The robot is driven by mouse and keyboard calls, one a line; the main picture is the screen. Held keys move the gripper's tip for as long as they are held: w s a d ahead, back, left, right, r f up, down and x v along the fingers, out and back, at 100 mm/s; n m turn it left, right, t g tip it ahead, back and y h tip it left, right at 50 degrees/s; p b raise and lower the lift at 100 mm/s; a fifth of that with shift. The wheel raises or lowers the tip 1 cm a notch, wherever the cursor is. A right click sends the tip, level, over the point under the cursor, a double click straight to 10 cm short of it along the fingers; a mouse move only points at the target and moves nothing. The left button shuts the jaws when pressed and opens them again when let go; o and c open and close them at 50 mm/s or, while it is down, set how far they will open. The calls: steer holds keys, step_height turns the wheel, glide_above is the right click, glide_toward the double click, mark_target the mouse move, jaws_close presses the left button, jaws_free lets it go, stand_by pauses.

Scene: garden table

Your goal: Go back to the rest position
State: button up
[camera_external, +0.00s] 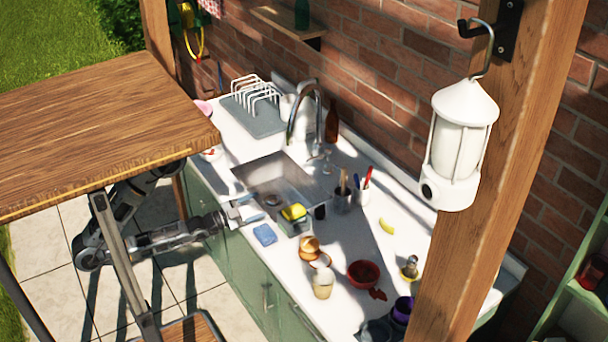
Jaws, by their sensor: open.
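My gripper (243,211) is at the front edge of the white counter (338,235), to the left of the blue sponge (264,234) and in front of the sink (270,185). Its fingers look apart and nothing shows between them. My arm reaches in from the left, low beside the counter's green front. A wooden table top hides part of the arm and its base.
The wooden table top (100,120) fills the upper left. A lantern (462,145) hangs on a post.

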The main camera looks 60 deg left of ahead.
steer(key=s+a+f+n+g+y+b, duration=0.1)
steer(key=s+a+f+n+g, duration=0.1)
steer(key=s, duration=0.4)
steer(key=s+a+f+n+g+y+b, duration=0.1)
steer(key=s+a+f+n+g, duration=0.1)
steer(key=s+f+n, duration=0.3)
steer(key=shift+s+a+f+n, duration=0.15)
steer(key=shift+s+f+n, duration=0.15)
steer(key=shift+s+n, duration=0.7)
